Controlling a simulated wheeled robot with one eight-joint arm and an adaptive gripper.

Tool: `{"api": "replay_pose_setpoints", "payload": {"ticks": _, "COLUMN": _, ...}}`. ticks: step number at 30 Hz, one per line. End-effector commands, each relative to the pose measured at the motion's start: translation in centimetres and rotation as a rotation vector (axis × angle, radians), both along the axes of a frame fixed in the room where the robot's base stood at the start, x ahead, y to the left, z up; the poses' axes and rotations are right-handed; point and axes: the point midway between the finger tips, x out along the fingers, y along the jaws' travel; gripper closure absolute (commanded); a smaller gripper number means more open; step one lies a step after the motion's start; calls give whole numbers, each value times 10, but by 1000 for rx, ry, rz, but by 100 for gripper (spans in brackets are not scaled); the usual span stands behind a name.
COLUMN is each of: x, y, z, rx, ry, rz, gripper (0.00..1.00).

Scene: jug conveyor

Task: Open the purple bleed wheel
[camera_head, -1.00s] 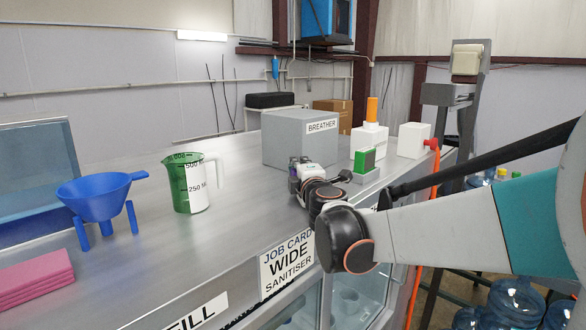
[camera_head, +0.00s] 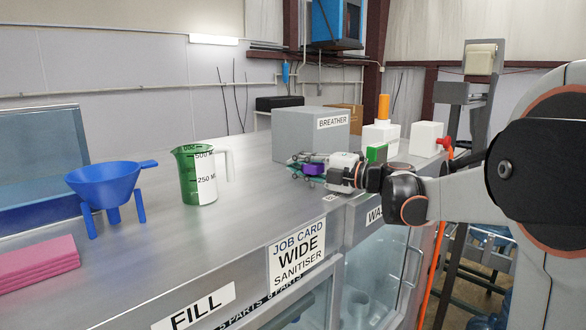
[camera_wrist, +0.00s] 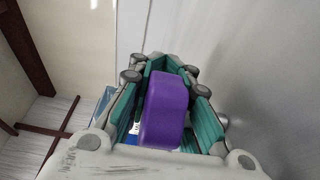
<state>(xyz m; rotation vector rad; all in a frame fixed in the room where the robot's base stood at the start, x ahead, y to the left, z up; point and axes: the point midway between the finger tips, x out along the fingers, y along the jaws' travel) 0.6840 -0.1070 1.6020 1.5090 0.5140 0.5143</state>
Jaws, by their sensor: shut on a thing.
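The purple bleed wheel (camera_wrist: 167,110) fills the space between the green-padded fingers of my gripper (camera_wrist: 172,85) in the wrist view. My gripper is shut on it. In the head view the wheel shows as a small purple piece (camera_head: 313,169) in my gripper (camera_head: 306,170), in front of the grey box labelled BREATHER (camera_head: 300,135). My fingers hide part of the wheel and whatever it is mounted on.
A green jug (camera_head: 197,175), a blue funnel on legs (camera_head: 104,187) and pink cloths (camera_head: 38,262) stand on the steel counter (camera_head: 150,250) to the left. A green block (camera_head: 376,153) and a white container with an orange top (camera_head: 381,137) are close right of my gripper.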

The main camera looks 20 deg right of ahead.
Motion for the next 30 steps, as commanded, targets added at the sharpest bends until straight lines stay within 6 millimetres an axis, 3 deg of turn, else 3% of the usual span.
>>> {"api": "replay_pose_setpoints", "payload": {"ticks": 9, "x": -2, "y": 3, "z": -1, "rx": 0, "ry": 0, "rz": 118, "gripper": 100}}
{"api": "replay_pose_setpoints", "payload": {"ticks": 25, "x": -3, "y": 5, "z": 0, "rx": 0, "ry": 0, "rz": 141, "gripper": 100}}
{"api": "replay_pose_setpoints", "payload": {"ticks": 26, "x": -3, "y": 5, "z": 0, "rx": 0, "ry": 0, "rz": 141, "gripper": 84}}
{"api": "replay_pose_setpoints", "payload": {"ticks": 27, "x": -3, "y": 5, "z": 0, "rx": 0, "ry": 0, "rz": 141, "gripper": 75}}
{"api": "replay_pose_setpoints", "payload": {"ticks": 29, "x": -3, "y": 5, "z": 0, "rx": 0, "ry": 0, "rz": 141, "gripper": 62}}
{"api": "replay_pose_setpoints", "payload": {"ticks": 30, "x": -3, "y": 5, "z": 0, "rx": 0, "ry": 0, "rz": 141, "gripper": 60}}
